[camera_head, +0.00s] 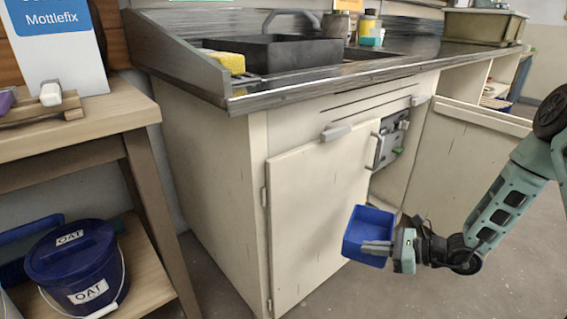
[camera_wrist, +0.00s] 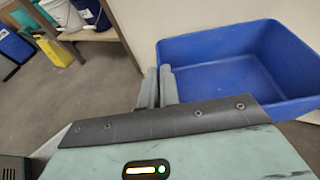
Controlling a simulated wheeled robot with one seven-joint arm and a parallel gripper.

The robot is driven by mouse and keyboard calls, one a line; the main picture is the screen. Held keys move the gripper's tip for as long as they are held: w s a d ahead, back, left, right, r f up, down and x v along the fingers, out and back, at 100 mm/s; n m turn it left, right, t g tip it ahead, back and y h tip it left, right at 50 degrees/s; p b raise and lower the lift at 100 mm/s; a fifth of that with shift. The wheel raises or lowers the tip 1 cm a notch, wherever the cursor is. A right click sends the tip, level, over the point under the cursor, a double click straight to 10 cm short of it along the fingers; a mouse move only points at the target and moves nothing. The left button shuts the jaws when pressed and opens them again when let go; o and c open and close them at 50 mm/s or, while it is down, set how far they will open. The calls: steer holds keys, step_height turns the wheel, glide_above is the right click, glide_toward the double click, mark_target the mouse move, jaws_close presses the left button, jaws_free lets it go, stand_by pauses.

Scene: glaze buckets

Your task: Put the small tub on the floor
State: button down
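The small tub (camera_head: 364,228) is blue, open-topped and rectangular. It is in the air in front of the cream cabinet door, held roughly upright. My gripper (camera_head: 378,247) is at its near right side, with the fingers shut on its wall. In the wrist view the tub (camera_wrist: 225,75) fills the right side and looks empty inside. There my fingers (camera_wrist: 160,88) pinch its left wall, one on each side. The floor (camera_head: 350,290) shows below and to the right of the tub. The tub's underside is hidden.
The cream cabinet (camera_head: 315,220) with a sink counter stands right behind the tub. A wooden table (camera_head: 150,200) at left holds a blue OAT bucket (camera_head: 78,262) on its lower shelf. A yellow container (camera_wrist: 52,48) stands on the floor. The floor in front looks clear.

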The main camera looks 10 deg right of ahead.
step_height(320, 180, up, 7)
step_height(320, 180, up, 23)
steer(key=m+t+h+p, duration=0.4)
steer(key=m+p, duration=0.1)
steer(key=p, duration=2.4)
steer(key=shift+h+p, duration=0.3)
steer(key=shift+p, duration=0.1)
steer(key=shift+s+f, duration=0.1)
steer(key=shift+f, duration=0.05)
